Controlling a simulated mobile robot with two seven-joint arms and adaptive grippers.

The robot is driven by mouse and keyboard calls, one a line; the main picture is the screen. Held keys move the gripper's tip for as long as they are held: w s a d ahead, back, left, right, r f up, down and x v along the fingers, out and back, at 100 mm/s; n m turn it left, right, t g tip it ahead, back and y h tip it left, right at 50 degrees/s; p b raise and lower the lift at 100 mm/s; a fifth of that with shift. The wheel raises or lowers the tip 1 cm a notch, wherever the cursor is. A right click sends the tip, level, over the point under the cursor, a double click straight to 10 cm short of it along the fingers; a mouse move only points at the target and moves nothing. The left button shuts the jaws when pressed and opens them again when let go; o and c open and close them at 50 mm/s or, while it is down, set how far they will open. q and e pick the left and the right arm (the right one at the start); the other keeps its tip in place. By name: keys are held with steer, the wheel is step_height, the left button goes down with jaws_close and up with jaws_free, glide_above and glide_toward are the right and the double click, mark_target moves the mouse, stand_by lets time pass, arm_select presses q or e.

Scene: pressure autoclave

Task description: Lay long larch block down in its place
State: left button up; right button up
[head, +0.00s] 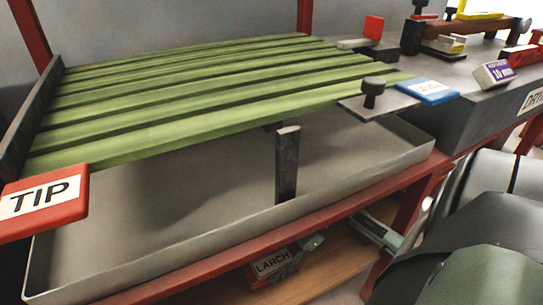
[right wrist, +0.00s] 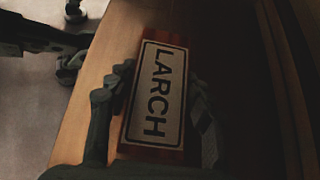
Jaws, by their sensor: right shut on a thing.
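The larch block (head: 271,264) is a reddish-brown block with a cream label reading LARCH. In the head view it is at the lower wooden shelf, below the metal tray. It also shows in the right wrist view (right wrist: 157,95), with its label facing the camera, between the fingers of my right gripper (right wrist: 160,100). That gripper is shut on it; in the head view the gripper (head: 300,252) is partly hidden by the tray and red rail. I cannot tell whether the block touches the shelf. My left gripper is not in view.
Above the shelf, a grey tray (head: 180,235) lies under green slats (head: 200,95), with a red TIP sign (head: 42,202) at left. A dark post (head: 286,165) stands in the tray. The wooden shelf (head: 325,268) has bare room right of the block. A red frame rail (head: 230,260) borders the tray.

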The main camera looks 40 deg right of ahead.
steer(key=o, duration=1.4)
steer(key=v, duration=1.2)
steer(key=shift+p, duration=0.45)
